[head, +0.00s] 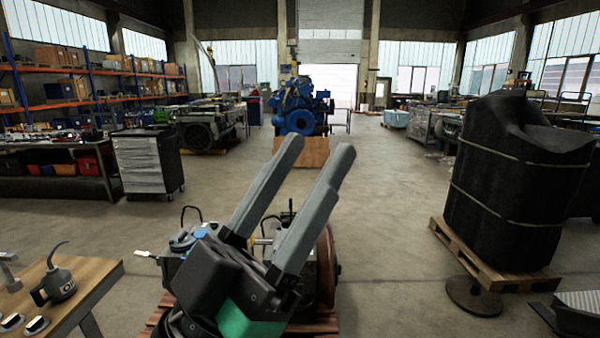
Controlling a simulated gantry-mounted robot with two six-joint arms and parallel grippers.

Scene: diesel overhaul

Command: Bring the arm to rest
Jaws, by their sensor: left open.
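My left gripper (316,165) is large in the lower middle of the head view. Its two grey fingers point up and to the right. They are apart, and nothing shows between them but floor and part of the machinery behind. The dark wrist and a green section of my left arm show below the fingers. My right gripper is not in view.
Behind my gripper, partly hidden, machinery (326,265) sits on a reddish pallet (160,312). A wooden bench (95,278) with an oil can (58,284) is at lower left. A black wrapped load (515,185) stands on a pallet at right. Open floor lies beyond.

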